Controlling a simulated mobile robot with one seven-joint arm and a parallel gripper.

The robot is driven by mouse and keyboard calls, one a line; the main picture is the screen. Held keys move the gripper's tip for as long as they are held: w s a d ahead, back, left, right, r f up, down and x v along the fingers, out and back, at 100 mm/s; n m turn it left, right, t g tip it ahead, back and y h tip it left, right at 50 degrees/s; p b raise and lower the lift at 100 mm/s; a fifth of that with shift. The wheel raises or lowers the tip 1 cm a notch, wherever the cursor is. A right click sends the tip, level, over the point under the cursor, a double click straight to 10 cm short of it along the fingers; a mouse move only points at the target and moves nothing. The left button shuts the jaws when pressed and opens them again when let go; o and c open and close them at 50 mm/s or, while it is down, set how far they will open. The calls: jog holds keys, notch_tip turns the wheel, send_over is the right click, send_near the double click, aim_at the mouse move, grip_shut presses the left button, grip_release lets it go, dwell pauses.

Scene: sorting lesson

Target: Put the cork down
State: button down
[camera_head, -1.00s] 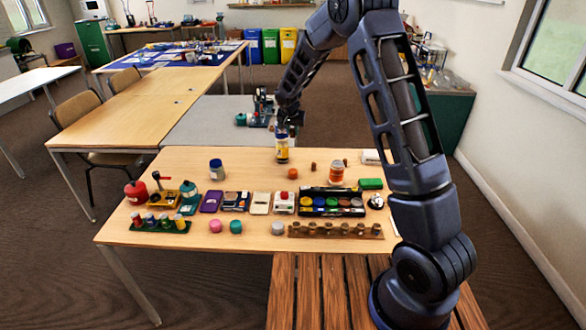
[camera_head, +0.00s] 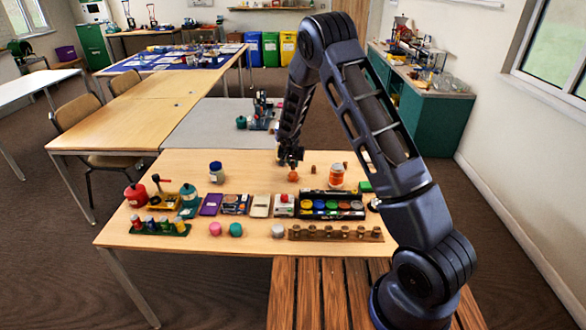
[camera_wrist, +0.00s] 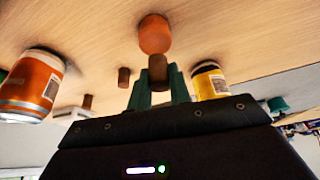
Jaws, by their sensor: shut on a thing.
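My gripper (camera_head: 291,162) is low over the back middle of the table. In the wrist view its green fingers (camera_wrist: 158,82) are shut on a brown cork (camera_wrist: 158,68). The cork's end shows right at a small orange rounded piece (camera_wrist: 155,33), which also shows just below my gripper in the head view (camera_head: 293,176). I cannot tell whether the cork touches it. Two more brown pieces like corks stand to its right in the head view, one near (camera_head: 313,168) and one farther right (camera_head: 345,165).
An orange jar (camera_head: 337,176) stands right of my gripper. A yellow jar (camera_wrist: 210,82) is close beside my fingers in the wrist view. Paint pots in a black tray (camera_head: 331,208) and a wooden rack (camera_head: 335,233) lie in front. The table's left back part is mostly clear.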

jog(key=shift+f, duration=1.25)
jog(key=c, duration=1.3)
grip_release()
jog(key=shift+f, duration=0.1)
jog(key=v, duration=1.2)
jog(key=shift+r, duration=0.2)
jog(key=s+d+r, duration=0.7)
jog(key=d+r, duration=0.4)
jog(key=r, duration=0.1)
jog(key=s+d+r, duration=0.6)
jog(key=d+r, duration=0.5)
jog(key=r, duration=0.1)
jog(key=s+d+r, duration=0.2)
jog(key=s+d, duration=0.1)
jog(key=s, duration=0.6)
jog(key=s+d+r+n, duration=0.1)
jog(key=s+d, duration=0.3)
jog(key=s, duration=0.5)
jog(key=s+d+r+n, duration=0.1)
jog(key=s+d+r, duration=0.2)
jog(key=s, duration=0.6)
jog(key=shift+d+r+y, duration=0.25)
jog(key=shift+d+y, duration=0.15)
